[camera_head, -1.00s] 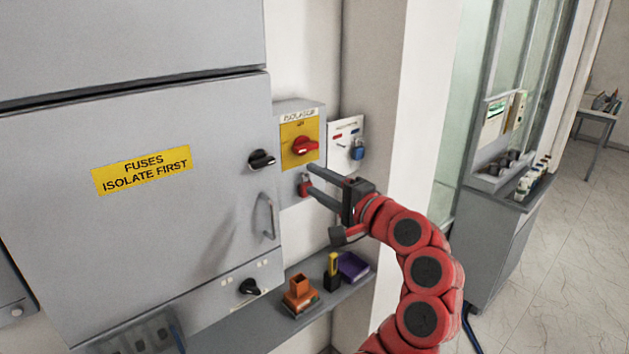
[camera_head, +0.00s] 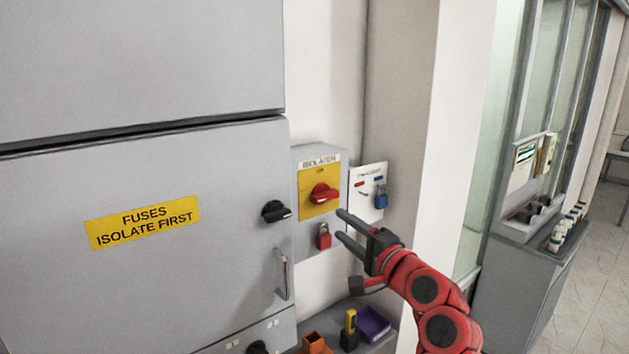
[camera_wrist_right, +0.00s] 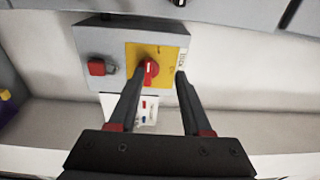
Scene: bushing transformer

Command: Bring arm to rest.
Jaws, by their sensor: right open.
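My right gripper (camera_head: 340,226) is open, and nothing shows between its fingers. In the head view it is just right of the isolator box (camera_head: 306,233), its fingers pointing left. The box carries a red rotary handle (camera_head: 323,194) on a yellow plate and a red padlock (camera_head: 323,237) below it. In the right wrist view the open fingers (camera_wrist_right: 157,82) point towards the box, with the red handle (camera_wrist_right: 149,72) seen beside one finger and the red padlock (camera_wrist_right: 98,67) to the left. My left gripper is not in view.
The grey cabinet (camera_head: 150,280) with a handle fills the left. A white board (camera_head: 366,190) with a blue padlock hangs right of the isolator. Below, a shelf holds an orange item (camera_head: 315,344), a yellow-black tool (camera_head: 349,330) and a purple tray (camera_head: 375,323). A wall edge stands right of the board.

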